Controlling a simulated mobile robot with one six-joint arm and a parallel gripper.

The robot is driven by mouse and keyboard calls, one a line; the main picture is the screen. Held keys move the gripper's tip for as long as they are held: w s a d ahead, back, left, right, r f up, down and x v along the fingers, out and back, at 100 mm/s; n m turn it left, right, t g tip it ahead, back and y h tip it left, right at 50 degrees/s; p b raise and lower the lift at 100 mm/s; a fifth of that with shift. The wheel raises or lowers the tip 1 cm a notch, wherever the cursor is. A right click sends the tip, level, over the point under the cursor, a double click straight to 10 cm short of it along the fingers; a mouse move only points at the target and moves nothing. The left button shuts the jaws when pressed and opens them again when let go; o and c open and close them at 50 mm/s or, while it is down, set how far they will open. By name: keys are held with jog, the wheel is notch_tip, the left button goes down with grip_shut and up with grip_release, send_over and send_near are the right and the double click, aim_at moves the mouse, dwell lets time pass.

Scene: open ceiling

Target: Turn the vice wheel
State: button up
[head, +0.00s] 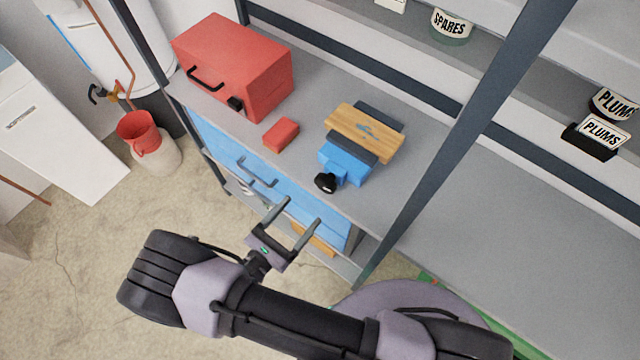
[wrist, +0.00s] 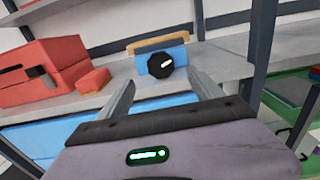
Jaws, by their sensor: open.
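A blue vice (head: 346,160) stands on the grey workbench with a wooden board (head: 361,131) between its dark jaws. Its black wheel (head: 325,183) is at the front, facing the bench's front edge. In the wrist view the wheel (wrist: 160,66) shows a white mark on its face, with the blue vice (wrist: 178,56) behind it. My gripper (head: 299,216) is open and empty, in front of the bench and apart from the wheel. In the wrist view its two fingers (wrist: 163,90) point toward the vice, one on each side of the wheel in the picture.
A red toolbox (head: 240,68) and a small red block (head: 281,134) sit on the bench to the left. A dark upright post (head: 455,140) stands right of the vice. Blue drawers (head: 262,185) lie below the bench top (head: 400,185).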

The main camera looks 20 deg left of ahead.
aim_at(324, 187)
jog(key=x, duration=0.9)
jog(key=shift+w+d, duration=0.15)
jog(key=shift+w, duration=0.2)
jog(key=shift+c, duration=0.2)
jog(key=c, duration=1.3)
jog(key=shift+m+b, duration=0.3)
jog(key=shift+s+d+m+b, duration=0.15)
jog(key=shift+m+b, duration=0.8)
jog(key=shift+m, duration=1.75)
